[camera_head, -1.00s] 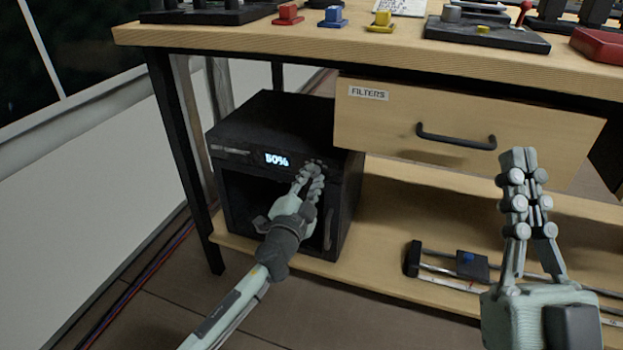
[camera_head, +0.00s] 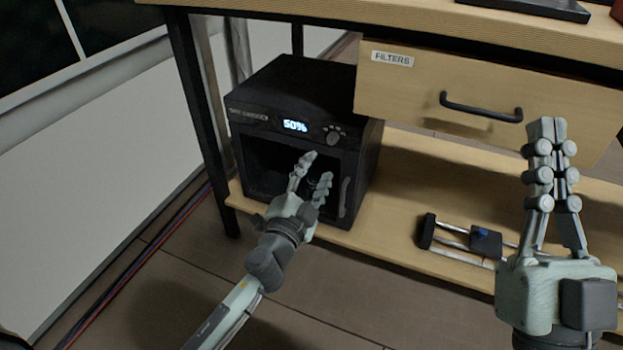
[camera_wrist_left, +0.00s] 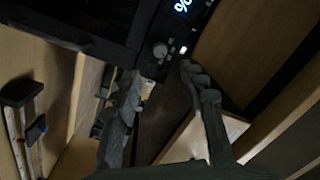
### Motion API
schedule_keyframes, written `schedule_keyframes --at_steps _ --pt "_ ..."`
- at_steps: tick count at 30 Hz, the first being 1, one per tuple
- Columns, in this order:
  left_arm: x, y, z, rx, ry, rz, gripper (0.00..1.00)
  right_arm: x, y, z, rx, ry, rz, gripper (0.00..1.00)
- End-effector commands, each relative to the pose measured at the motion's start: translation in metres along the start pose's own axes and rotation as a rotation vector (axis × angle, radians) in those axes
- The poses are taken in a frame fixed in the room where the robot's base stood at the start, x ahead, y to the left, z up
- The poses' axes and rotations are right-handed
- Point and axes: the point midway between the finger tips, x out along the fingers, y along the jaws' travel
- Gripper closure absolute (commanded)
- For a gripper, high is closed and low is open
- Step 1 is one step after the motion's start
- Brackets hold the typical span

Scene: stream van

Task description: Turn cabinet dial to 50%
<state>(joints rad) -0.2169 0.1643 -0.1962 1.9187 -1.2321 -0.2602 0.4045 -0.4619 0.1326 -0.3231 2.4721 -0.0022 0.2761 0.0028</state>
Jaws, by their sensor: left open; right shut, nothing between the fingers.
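The black cabinet (camera_head: 300,115) stands on the lower shelf, and its display (camera_head: 295,126) reads 50%. The dial (camera_head: 334,136) is a small round knob right of the display; it also shows in the left wrist view (camera_wrist_left: 160,50). My left gripper (camera_head: 318,166) is open and empty in front of the cabinet, below the dial and apart from it. In the left wrist view its two fingers (camera_wrist_left: 160,75) are spread, with the dial beyond their tips. My right gripper (camera_head: 546,124) is shut and empty, upright at the right, in front of the drawer.
A wooden drawer (camera_head: 400,90) labelled FILTERS with a black handle (camera_head: 481,107) is right of the cabinet. A small rail device (camera_head: 478,240) lies on the lower shelf (camera_head: 400,190). A table leg (camera_head: 205,120) stands left of the cabinet.

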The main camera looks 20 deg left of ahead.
Motion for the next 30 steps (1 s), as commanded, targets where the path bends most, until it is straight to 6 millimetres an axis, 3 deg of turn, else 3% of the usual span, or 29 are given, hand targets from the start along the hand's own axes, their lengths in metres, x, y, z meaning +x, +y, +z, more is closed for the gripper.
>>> schedule_keyframes --at_steps 6,23,26,29,30 --pt "-0.025 -0.001 0.001 -0.001 -0.002 -0.001 0.58 0.0 0.0 0.0 0.0 0.0 0.0 1.0" --pt "-0.028 -0.001 -0.002 -0.007 0.005 0.001 0.58 0.0 0.0 0.0 0.0 0.0 0.0 1.0" --pt "-0.032 -0.001 -0.02 -0.066 0.047 0.018 0.58 0.0 0.0 0.0 0.0 0.0 0.0 1.0" --pt "-0.046 -0.008 -0.065 -0.21 0.155 0.052 0.58 0.0 0.0 0.0 0.0 0.0 0.0 1.0" --pt "-0.054 -0.014 -0.088 -0.287 0.215 0.065 0.58 0.0 0.0 0.0 0.0 0.0 0.0 1.0"
